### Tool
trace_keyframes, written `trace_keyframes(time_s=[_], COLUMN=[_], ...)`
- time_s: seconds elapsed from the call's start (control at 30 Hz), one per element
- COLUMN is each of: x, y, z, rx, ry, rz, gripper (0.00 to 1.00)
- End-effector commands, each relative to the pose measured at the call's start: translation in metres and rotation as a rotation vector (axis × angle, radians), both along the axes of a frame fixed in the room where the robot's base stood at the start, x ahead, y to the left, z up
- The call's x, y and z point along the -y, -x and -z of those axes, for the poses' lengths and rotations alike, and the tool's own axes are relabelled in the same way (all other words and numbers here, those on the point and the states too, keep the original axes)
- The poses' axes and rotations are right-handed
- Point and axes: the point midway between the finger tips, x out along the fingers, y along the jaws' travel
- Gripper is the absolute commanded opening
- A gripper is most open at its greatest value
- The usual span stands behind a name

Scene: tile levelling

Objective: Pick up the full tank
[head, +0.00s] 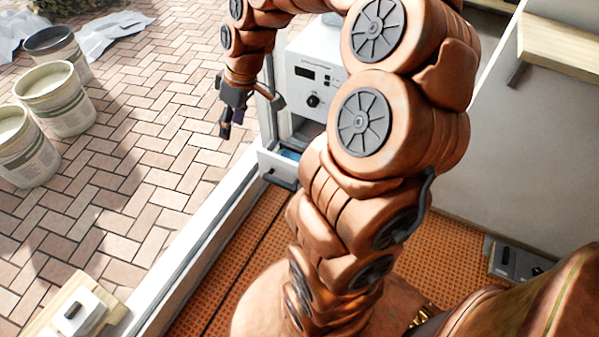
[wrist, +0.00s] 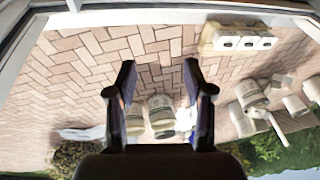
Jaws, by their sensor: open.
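A white appliance (head: 309,72) with a dark display and a knob stands behind my arm in the head view. Low on it, a white drawer-like part (head: 276,170) sticks out with something blue (head: 290,154) in it. This looks like the tank; my arm hides its right side, and I cannot tell how full it is. My gripper (head: 225,130) hangs to the left of the appliance, above and apart from the tank. In the wrist view my gripper (wrist: 158,78) is open and empty, with paving beyond its fingers. The tank is not recognisable there.
Several buckets (head: 58,98) stand on the brick paving (head: 130,190) at left. A white sill (head: 200,245) divides the paving from the orange grid floor (head: 245,245). A board with a white block (head: 78,313) lies lower left. A grey box (head: 512,262) sits at right.

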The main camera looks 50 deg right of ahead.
Motion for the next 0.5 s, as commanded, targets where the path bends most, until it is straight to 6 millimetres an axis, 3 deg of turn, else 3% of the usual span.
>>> trace_keyframes(time_s=[0.03, 0.23, 0.4, 0.5], x=[0.02, 0.107, 0.187, 0.224], y=[-0.012, -0.043, -0.043, -0.036], z=[0.035, 0.124, 0.202, 0.24], rx=[0.023, 0.116, 0.166, 0.179], ry=[-0.009, -0.003, 0.034, 0.058], rz=[0.011, 0.039, 0.081, 0.103], gripper=[0.52, 0.52, 0.52, 0.52])
